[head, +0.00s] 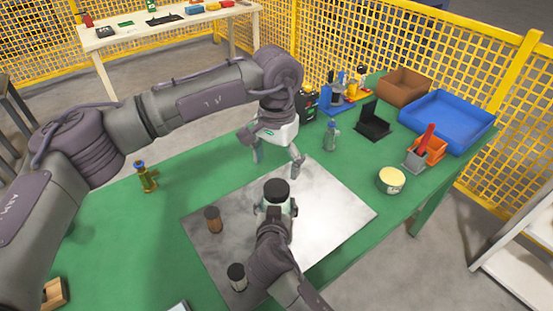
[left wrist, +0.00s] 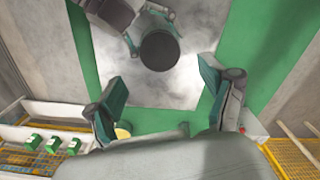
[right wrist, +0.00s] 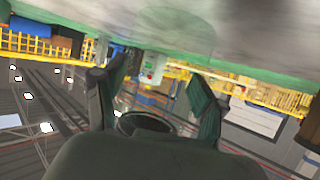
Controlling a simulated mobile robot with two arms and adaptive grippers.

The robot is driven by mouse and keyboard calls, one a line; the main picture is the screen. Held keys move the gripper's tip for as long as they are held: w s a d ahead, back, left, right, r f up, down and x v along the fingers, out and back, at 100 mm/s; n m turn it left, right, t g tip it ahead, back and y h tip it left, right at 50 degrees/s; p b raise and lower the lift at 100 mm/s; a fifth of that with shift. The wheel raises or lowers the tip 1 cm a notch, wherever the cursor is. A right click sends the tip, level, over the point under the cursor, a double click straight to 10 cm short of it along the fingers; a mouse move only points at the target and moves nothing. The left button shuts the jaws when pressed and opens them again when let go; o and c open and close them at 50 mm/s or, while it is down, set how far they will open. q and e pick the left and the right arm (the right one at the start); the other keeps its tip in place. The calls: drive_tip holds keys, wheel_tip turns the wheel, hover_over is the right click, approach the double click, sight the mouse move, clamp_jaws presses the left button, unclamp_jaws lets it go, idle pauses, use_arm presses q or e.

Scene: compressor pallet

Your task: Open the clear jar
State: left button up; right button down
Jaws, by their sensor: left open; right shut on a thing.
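The clear jar (head: 283,208) stands upright at the metal sheet, with a wide black lid (head: 277,191) on top. In the left wrist view the black lid (left wrist: 160,51) shows from above. My right gripper (head: 273,215) is shut on the jar's body from the near side, below the lid; its fingers also show in the right wrist view (right wrist: 153,100), with a dark round rim between them. My left gripper (head: 277,158) is open and empty, pointing down, beyond and above the jar, apart from the lid. Its spread fingers show in the left wrist view (left wrist: 168,105).
A brown jar (head: 213,219) and a dark-capped jar (head: 237,277) stand left of the clear jar. A round yellowish tin (head: 391,180), an orange holder (head: 434,150), a black stand (head: 373,124) and a small bottle (head: 331,137) stand right. A blue tray (head: 488,125) lies farther back. The sheet's right part (head: 335,208) is clear.

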sight(276, 187)
use_arm(q)
wheel_tip(276, 187, down, 8)
drive_tip(key=shift+r, duration=0.25)
